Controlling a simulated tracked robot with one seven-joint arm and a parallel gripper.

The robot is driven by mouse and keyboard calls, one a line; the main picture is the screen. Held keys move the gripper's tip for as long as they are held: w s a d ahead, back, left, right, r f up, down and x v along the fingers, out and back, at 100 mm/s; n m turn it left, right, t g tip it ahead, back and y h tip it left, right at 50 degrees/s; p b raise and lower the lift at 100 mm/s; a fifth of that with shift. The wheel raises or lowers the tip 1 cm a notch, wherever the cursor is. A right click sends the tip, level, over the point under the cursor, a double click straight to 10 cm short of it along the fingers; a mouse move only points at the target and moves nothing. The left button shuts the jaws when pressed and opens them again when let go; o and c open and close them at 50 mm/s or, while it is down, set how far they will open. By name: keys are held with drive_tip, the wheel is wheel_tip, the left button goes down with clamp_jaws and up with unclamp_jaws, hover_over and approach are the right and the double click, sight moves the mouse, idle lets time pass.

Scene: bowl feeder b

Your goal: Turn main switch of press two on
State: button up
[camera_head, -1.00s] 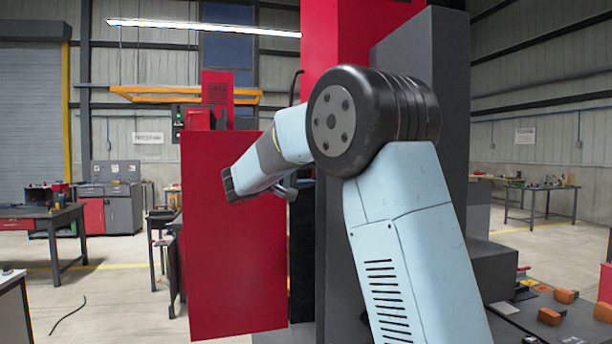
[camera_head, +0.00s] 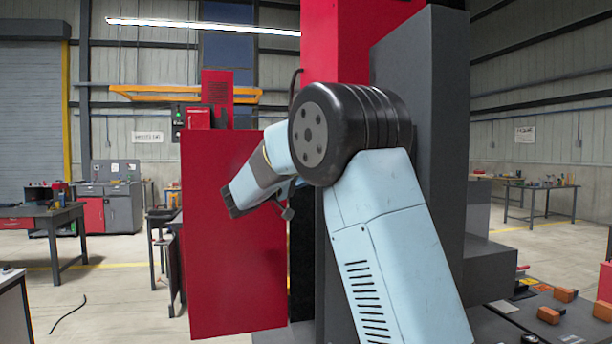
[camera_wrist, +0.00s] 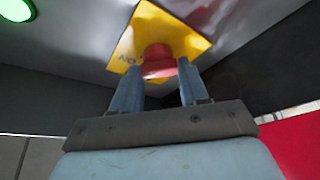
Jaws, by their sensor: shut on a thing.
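In the wrist view a red rotary knob (camera_wrist: 158,61) stands out from a yellow square plate (camera_wrist: 180,25) with dark lettering, part of which reads "NO". My gripper (camera_wrist: 157,80) has one finger on each side of the red knob and is shut on it. The far side of the knob is hidden. In the head view my arm reaches left in front of the red door panel (camera_head: 232,280), and the fingertips and the switch cannot be made out there.
A lit green round lamp (camera_wrist: 16,9) sits at the top left of the wrist view. A tall dark grey cabinet (camera_head: 435,150) stands close behind my arm. Orange parts (camera_head: 549,315) lie on a dark surface at the lower right.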

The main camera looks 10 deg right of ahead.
drive_tip(key=shift+f, duration=0.15)
drive_tip(key=o, duration=1.1)
drive_tip(key=shift+w, duration=0.1)
drive_tip(key=shift+c, duration=0.2)
drive_tip(key=v, duration=1.3)
drive_tip(key=shift+a, duration=0.35)
